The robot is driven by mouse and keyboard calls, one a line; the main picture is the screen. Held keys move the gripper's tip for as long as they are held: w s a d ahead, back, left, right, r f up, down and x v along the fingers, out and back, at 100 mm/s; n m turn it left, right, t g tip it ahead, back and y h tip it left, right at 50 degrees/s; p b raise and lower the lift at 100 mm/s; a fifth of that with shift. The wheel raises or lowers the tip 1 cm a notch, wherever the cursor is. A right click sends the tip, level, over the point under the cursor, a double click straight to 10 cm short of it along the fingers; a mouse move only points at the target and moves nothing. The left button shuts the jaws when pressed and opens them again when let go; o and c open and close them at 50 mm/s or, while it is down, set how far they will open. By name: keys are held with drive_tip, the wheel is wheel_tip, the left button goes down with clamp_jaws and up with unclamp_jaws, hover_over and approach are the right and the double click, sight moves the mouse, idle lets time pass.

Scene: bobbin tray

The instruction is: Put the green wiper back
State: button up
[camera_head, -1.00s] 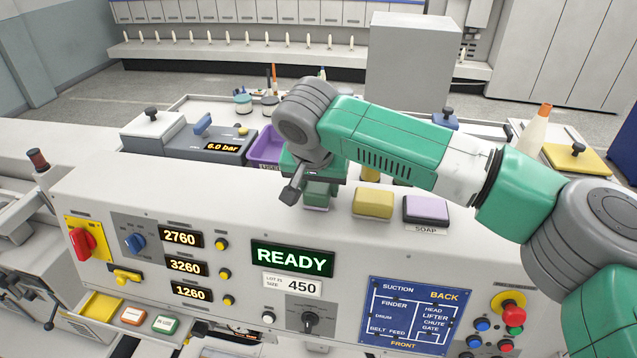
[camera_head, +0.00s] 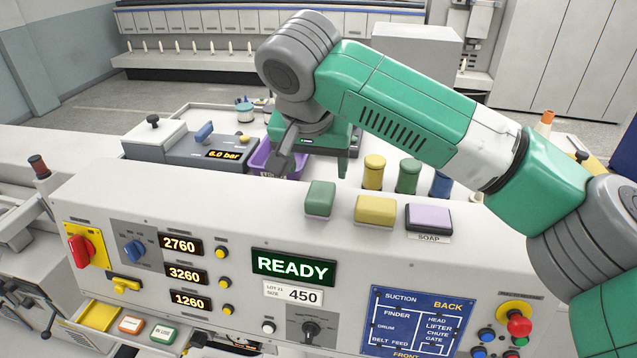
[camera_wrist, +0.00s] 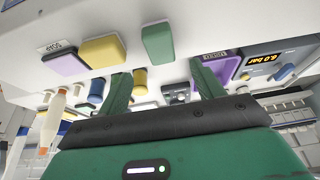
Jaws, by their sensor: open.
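The green wiper (camera_head: 320,199) is a block with a darker green top and a paler base. It rests on the top ledge of the machine panel, at the left end of a row with a yellow block (camera_head: 375,211) and a lilac block (camera_head: 429,217). The green wiper also shows in the wrist view (camera_wrist: 158,43), beyond my fingertips. My gripper (camera_head: 315,166) is open and empty, raised behind the green wiper and apart from it. In the wrist view its two green fingers (camera_wrist: 161,72) are spread wide with nothing held between them.
Yellow, green and blue cylinders (camera_head: 407,176) stand behind the row. A purple tray (camera_head: 262,158) lies behind my gripper, partly hidden. A gauge box reading 6.0 bar (camera_head: 205,148) is to the left. A SOAP label (camera_head: 429,238) sits below the lilac block.

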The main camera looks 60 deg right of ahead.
drive_tip(key=shift+v, duration=1.05)
